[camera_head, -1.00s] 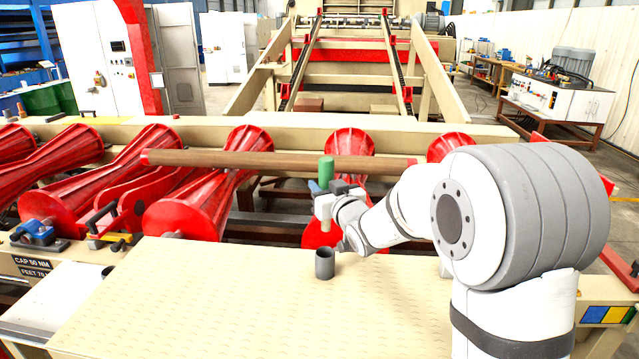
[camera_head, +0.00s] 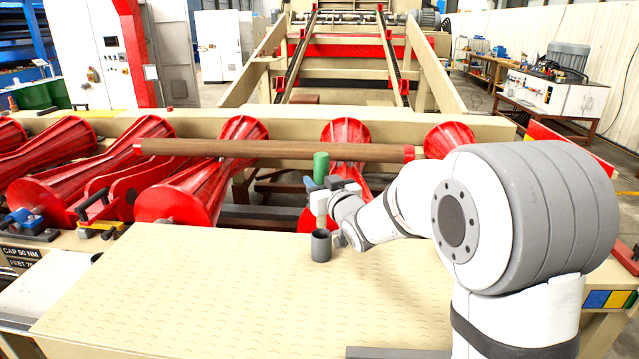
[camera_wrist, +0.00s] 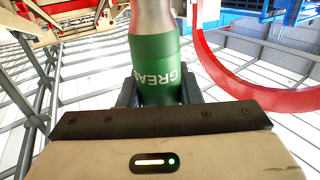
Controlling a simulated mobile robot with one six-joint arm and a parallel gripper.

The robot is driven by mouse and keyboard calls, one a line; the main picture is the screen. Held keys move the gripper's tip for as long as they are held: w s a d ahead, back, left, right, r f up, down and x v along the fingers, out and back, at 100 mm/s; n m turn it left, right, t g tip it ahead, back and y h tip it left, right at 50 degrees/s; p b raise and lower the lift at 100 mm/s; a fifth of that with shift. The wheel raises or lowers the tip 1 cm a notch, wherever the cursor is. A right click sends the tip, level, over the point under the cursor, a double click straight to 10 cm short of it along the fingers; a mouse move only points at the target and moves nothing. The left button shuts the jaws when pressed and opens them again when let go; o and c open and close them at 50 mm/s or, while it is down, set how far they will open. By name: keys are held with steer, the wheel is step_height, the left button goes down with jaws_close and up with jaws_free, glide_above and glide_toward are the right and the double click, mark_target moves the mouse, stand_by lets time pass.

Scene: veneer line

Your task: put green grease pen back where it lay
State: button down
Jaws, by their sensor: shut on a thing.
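The green grease pen (camera_head: 321,166) is held upright in my gripper (camera_head: 322,187), with its green part up and a pale lower part pointing down. In the wrist view the pen (camera_wrist: 158,62) sits between the dark fingers, showing part of its lettering and a silver section. A dark grey round cup (camera_head: 321,247) stands on the tan plate (camera_head: 190,290), directly below the pen. The pen's lower end is at or just above the cup's mouth; I cannot tell whether it is inside.
Behind the plate lie red rollers (camera_head: 190,193) with a long brown wooden bar (camera_head: 270,149) across them. Blue and yellow clamps (camera_head: 98,228) sit at the left. The plate is bare around the cup.

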step_height(320, 180, down, 8)
steer(key=b, duration=0.8)
steer(key=c, duration=0.9)
jaws_free()
steer(key=shift+c, duration=0.2)
steer(key=shift+f, duration=0.1)
steer(key=b+v, duration=0.1)
steer(key=v, duration=0.6)
steer(key=shift+s, duration=0.35)
steer(key=shift+d, duration=0.1)
